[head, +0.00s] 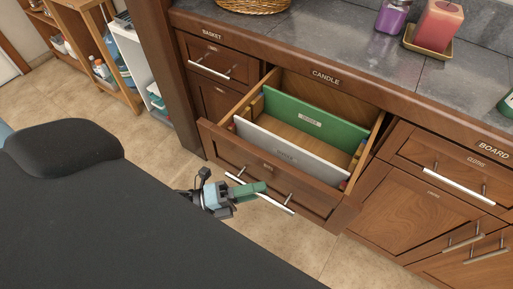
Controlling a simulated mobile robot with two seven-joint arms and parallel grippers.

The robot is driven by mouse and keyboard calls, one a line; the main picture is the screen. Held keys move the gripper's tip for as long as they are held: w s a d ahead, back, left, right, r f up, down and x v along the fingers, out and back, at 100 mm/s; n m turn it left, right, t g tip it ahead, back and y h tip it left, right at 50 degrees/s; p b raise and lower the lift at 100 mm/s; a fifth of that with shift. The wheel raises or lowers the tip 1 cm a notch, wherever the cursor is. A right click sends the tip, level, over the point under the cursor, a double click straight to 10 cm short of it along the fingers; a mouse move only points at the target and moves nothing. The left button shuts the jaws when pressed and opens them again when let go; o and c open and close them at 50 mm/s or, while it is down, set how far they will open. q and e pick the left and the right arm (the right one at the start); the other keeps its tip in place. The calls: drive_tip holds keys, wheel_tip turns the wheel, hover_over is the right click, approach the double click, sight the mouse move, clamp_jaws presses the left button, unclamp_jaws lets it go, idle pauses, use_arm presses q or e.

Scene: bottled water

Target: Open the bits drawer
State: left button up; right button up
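A wooden drawer (320,193) below the counter label "CANDLE" stands pulled well out. The small label on its front is too small to read, so I cannot tell whether it is the bits drawer. Inside are a green divider (306,118) and a white divider (275,142), with bare wood between them. A long metal handle (276,204) crosses its front. My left gripper (252,189) is at this handle, its green-tipped fingers overlapping the handle's left half. I cannot tell whether the fingers are closed around it. My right gripper is not in view.
The counter (340,40) holds a wicker basket (252,4), a purple jar (393,15) and a pink candle (438,25) on a tray. Closed drawers and doors flank the open drawer. A wooden shelf (105,50) stands at upper left. Tiled floor lies below.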

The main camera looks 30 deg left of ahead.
use_arm(q)
drive_tip(key=b+v, duration=0.1)
drive_tip(key=v, duration=0.6)
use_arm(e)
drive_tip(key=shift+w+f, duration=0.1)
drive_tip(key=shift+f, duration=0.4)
use_arm(q)
drive_tip(key=shift+s+a, duration=0.1)
